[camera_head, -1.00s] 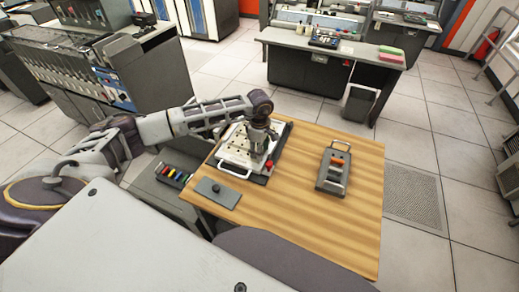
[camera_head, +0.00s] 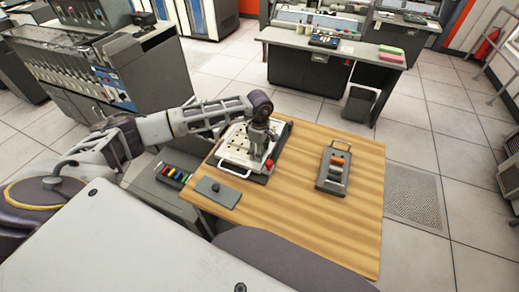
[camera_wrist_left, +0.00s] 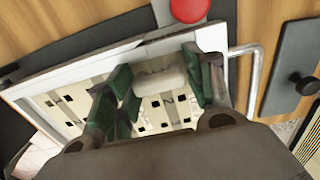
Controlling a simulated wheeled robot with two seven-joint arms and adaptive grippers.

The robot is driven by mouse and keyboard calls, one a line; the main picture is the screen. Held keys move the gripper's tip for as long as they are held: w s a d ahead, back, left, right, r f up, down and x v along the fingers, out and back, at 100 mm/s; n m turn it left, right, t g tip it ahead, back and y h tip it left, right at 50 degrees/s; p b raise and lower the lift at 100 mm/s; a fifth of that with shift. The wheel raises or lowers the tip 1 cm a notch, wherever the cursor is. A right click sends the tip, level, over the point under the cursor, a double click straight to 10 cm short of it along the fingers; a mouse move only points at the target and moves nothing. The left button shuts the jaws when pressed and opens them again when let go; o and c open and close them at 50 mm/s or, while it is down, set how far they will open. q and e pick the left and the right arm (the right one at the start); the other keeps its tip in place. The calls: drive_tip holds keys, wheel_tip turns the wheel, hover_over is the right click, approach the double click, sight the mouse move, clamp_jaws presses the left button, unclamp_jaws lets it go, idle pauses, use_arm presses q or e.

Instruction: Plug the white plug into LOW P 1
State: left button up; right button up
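The white plug (camera_wrist_left: 158,80) shows in the left wrist view between the green-padded fingers of my left gripper (camera_wrist_left: 163,84), which touch it on both sides. The plug is over the pale socket panel (camera_wrist_left: 62,107), which has rows of small dark square holes. The plug's lower end and the hole under it are hidden, so I cannot tell whether it is in a socket. The LOW P label is not readable. In the head view my left gripper (camera_head: 257,158) points down over the right part of the white panel (camera_head: 234,150). My right gripper is not in view.
A red knob (camera_head: 269,163) sits at the panel's near right corner, beside a metal handle (camera_head: 234,172). A grey plate with a black knob (camera_head: 217,193) lies in front. The wooden table (camera_head: 310,230) is clear in front.

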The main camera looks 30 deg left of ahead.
use_arm(q)
drive_tip(key=o, duration=0.3)
drive_tip(key=shift+w, duration=0.1)
drive_tip(key=shift+r, duration=0.15)
wheel_tip(320, 180, up, 12)
idle(0.7)
idle(1.0)
